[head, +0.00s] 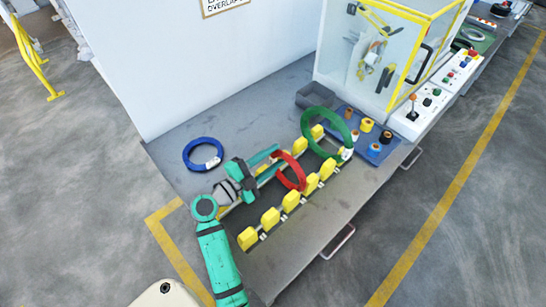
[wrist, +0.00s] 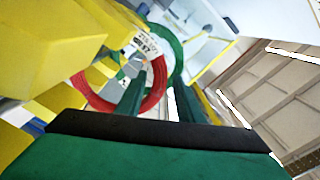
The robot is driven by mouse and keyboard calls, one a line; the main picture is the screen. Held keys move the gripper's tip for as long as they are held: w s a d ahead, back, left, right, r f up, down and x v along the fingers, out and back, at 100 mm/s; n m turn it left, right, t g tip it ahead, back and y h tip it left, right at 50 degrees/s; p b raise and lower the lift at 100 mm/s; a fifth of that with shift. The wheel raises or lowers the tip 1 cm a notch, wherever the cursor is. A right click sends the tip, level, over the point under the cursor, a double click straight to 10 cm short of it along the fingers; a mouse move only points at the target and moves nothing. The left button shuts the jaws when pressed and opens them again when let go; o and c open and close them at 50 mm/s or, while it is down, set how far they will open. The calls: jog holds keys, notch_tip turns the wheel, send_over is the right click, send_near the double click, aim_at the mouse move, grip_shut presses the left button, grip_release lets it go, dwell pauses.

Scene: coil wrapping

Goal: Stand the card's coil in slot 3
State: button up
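My gripper (head: 278,160) reaches over the left part of the rack from the left, its two teal fingers apart. In the wrist view the fingers (wrist: 160,98) show a gap between them, and part of the red coil (wrist: 158,88) shows in that gap, beyond or between them; I cannot tell which. In the head view the red coil (head: 303,178) stands upright among the yellow blocks (head: 291,201) of the rack. A green coil (head: 307,117) with a white tag stands upright farther right in the rack. A blue coil (head: 190,147) with a tag lies flat on the table. No slot numbers are readable.
A grey bin (head: 313,96) and a blue tray (head: 385,149) with small spools sit at the back right. A glass-walled machine (head: 345,55) and a button panel (head: 437,98) stand beyond. Bare tabletop (head: 250,118) lies behind the rack. A white wall sign (head: 226,4) is partly cut off.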

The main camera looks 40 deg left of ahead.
dwell(0.3)
jog(key=s, duration=0.7)
jog(key=s+a, duration=0.1)
jog(key=s, duration=0.2)
jog(key=shift+s, duration=0.4)
jog(key=shift+w, duration=0.1)
dwell(0.4)
